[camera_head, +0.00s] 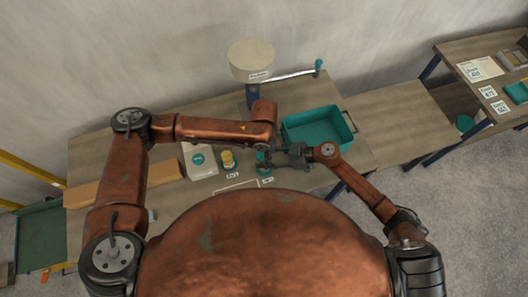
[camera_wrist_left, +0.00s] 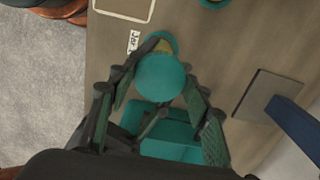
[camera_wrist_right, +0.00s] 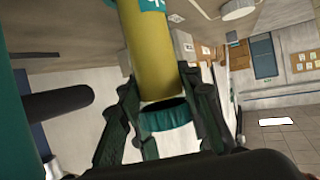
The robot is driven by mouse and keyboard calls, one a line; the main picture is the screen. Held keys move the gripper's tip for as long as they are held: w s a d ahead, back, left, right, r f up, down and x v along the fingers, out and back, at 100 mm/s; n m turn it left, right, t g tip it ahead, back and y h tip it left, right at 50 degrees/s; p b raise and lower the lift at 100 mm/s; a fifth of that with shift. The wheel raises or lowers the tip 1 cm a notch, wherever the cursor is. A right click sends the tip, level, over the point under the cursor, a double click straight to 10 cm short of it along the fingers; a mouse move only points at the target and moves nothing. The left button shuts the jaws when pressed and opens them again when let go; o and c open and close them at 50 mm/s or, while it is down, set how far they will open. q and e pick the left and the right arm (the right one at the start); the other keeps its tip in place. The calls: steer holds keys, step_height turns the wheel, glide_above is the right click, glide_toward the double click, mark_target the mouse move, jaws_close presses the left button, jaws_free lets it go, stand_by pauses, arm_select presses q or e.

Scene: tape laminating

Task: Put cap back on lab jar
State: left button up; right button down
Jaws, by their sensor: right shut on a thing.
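My right gripper (camera_head: 272,158) is shut on the teal cap (camera_head: 262,156) beside the table's front label. The cap's dark hollow underside shows in the right wrist view (camera_wrist_right: 163,119), just off the end of the yellow jar (camera_wrist_right: 150,55). That view appears upside down, so the cap is above the jar; whether they touch is unclear. In the left wrist view, the cap's round top (camera_wrist_left: 160,77) hides most of the jar, and a small yellow part shows beside it. My left gripper's fingers (camera_wrist_left: 160,105) look spread and empty around this view; the arm hides them in the head view.
Another yellow jar (camera_head: 228,160) stands to the left of the cap. A teal tray (camera_head: 347,138) lies to the right. A stand with a round top (camera_head: 251,62) and crank rises behind. A white box (camera_head: 198,162) and a brown carton (camera_head: 95,192) are at left.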

arm_select(q)
steer(key=o, duration=0.4)
step_height(320, 180, up, 12)
steer(key=shift+r, duration=0.1)
stand_by(0.5)
arm_select(e)
steer(key=c, duration=1.3)
jaws_free()
steer(key=shift+o, duration=0.2)
steer(key=v, duration=1.2)
